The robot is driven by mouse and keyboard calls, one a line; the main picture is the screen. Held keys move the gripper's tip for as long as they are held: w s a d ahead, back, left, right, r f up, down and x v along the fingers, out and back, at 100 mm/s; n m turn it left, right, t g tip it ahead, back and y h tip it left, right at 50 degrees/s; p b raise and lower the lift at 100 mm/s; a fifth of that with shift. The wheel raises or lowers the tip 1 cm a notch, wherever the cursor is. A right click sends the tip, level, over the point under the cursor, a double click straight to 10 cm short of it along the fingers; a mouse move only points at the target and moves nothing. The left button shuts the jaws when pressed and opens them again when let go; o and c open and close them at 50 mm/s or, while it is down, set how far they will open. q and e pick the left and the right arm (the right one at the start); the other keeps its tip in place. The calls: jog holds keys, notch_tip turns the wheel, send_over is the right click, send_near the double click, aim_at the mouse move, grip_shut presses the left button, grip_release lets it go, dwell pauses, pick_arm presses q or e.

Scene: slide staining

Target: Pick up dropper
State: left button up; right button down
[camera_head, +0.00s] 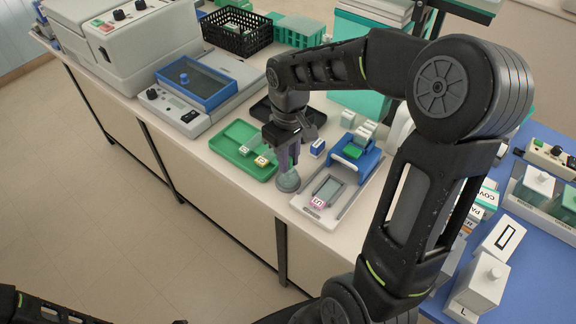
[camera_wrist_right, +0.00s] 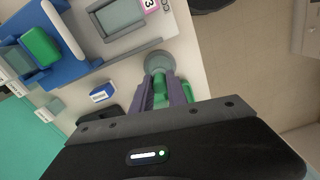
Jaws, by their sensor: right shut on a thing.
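My right gripper (camera_head: 287,172) points down at the front edge of the bench, between the green tray and the white slide device. Its purple fingers are shut on the dropper (camera_wrist_right: 160,88), whose green part shows between them in the wrist view. A round grey-green glassy piece (camera_head: 288,183) shows just under the fingertips, and also in the wrist view (camera_wrist_right: 158,62). I cannot tell whether it is part of the dropper or a holder it stands in. The fingers hide much of the dropper. My left gripper is out of view; only part of the left arm shows at the lower left.
The green tray (camera_head: 222,140) with small labelled pieces lies left of the gripper. The white device (camera_head: 345,207) with a blue holder (camera_head: 357,157) is close on the right. A small blue-and-white block (camera_head: 317,148) stands behind. The floor in front is clear.

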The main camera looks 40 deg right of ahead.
dwell(0.4)
notch_tip(320, 180, up, 10)
jog(key=shift+r+b, duration=0.1)
jog(key=shift+b, duration=0.55)
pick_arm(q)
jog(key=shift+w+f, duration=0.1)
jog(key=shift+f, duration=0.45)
